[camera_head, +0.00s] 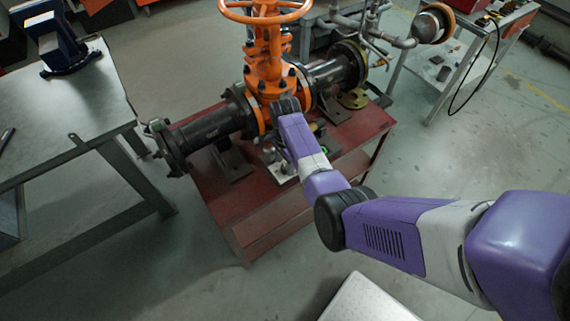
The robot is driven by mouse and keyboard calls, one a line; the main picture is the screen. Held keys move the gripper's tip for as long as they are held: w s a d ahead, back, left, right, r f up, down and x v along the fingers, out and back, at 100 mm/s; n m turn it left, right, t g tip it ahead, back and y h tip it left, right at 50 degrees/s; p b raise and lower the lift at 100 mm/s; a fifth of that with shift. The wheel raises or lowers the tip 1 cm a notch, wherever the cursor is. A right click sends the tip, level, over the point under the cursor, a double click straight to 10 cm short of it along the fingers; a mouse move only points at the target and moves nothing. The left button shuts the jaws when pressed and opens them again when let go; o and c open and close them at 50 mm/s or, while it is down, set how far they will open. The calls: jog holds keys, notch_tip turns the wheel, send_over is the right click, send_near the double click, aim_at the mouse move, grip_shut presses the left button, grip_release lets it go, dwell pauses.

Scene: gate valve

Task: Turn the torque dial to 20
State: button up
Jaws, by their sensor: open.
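The torque dial cannot be made out for certain. A small grey plate with little fittings (284,168) lies on the red table, partly hidden behind my forearm. A small greenish-yellow part shows just right of my forearm, too small to identify. My arm reaches in from the lower right and ends at a black joint in front of the orange gate valve (265,62). My gripper's fingers do not show; they seem hidden behind the end of the arm. I cannot tell whether anything touches them.
The valve and its dark flanged pipe (208,127) stand on the red table (240,205). A grey workbench (65,115) with a blue vise (62,50) is at left. Another bench and piping stand at upper right. Floor is clear at lower left.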

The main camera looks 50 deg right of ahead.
notch_tip(320, 180, up, 7)
jog(key=shift+f, duration=0.15)
dwell(0.7)
jog(key=w+d+r+n+t+h, duration=0.3)
jog(key=w+d+r+n+t, duration=0.15)
jog(key=w, duration=0.35)
notch_tip(320, 180, up, 9)
jog(key=n+t+h, duration=0.2)
jog(key=n+t, duration=0.8)
jog(key=n, duration=0.2)
send_over(285, 166)
jog(key=s+a, duration=0.6)
jog(key=a, duration=0.2)
jog(key=s+a+r+n+t+y+b, duration=0.1)
jog(key=s+a+r+n+y, duration=0.1)
jog(key=s+a+r, duration=0.4)
jog(key=s+a+r+n+t+y, duration=0.1)
jog(key=s+a+n+t, duration=0.1)
jog(key=s+a, duration=0.35)
jog(key=s+a+g+y, duration=0.2)
jog(key=s+a, duration=0.1)
jog(key=s, duration=1.1)
jog(key=shift+r+n+g+b, duration=0.3)
jog(key=shift+r+n+g, duration=0.05)
jog(key=shift+r, duration=0.1)
